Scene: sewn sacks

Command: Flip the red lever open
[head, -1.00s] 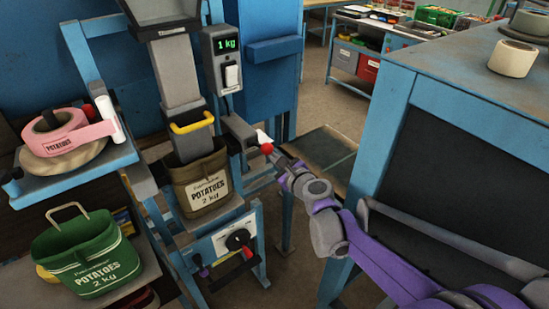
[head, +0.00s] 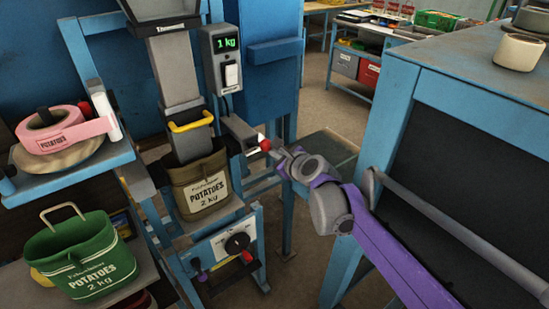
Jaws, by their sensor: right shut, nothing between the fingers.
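A red ball knob (head: 265,145) sits at the end of a grey lever arm (head: 240,130), to the right of the potato sack and below the scale box. My right gripper (head: 277,155) is at the red knob, just right of and below it, with its purple arm coming in from the right. It is shut with nothing in it; its fingers are small and partly hidden, and I cannot tell whether they touch the knob. My left gripper is not in view.
A brown potato sack (head: 200,185) hangs under the yellow-handled chute (head: 191,122). A scale box (head: 222,58) reads 1 kg. A lower panel (head: 226,247) has a black dial and a red-tipped handle. A blue-framed bench (head: 385,125) stands close on the right.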

